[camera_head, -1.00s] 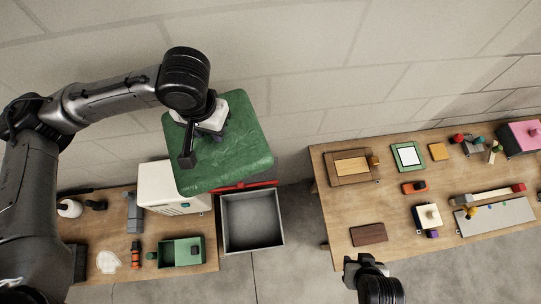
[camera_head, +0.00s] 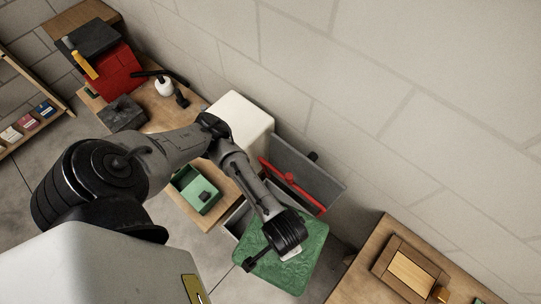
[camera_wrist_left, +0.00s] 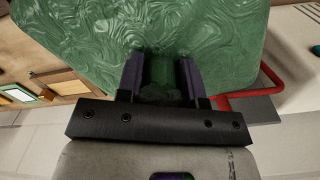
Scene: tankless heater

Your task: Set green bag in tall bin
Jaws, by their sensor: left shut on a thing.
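The green bag (camera_head: 276,278) hangs from my left gripper (camera_head: 289,253), whose arm reaches down over it. In the left wrist view, the two fingers of the gripper (camera_wrist_left: 158,78) are shut on a narrow part of the bag (camera_wrist_left: 205,30). The tall grey bin (camera_head: 237,217) stands just behind the bag, its raised lid (camera_head: 312,178) carrying a red bar (camera_head: 290,182). The bag and my arm hide most of the bin's opening, so I cannot tell whether they touch. My right gripper is out of view.
A white box (camera_head: 242,120) stands left of the bin on a wooden table, with a green open box (camera_head: 196,190) in front. A red toolbox (camera_head: 105,72) is farther left. Another wooden table (camera_head: 372,282) lies at the lower right. The wall runs close behind the bin.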

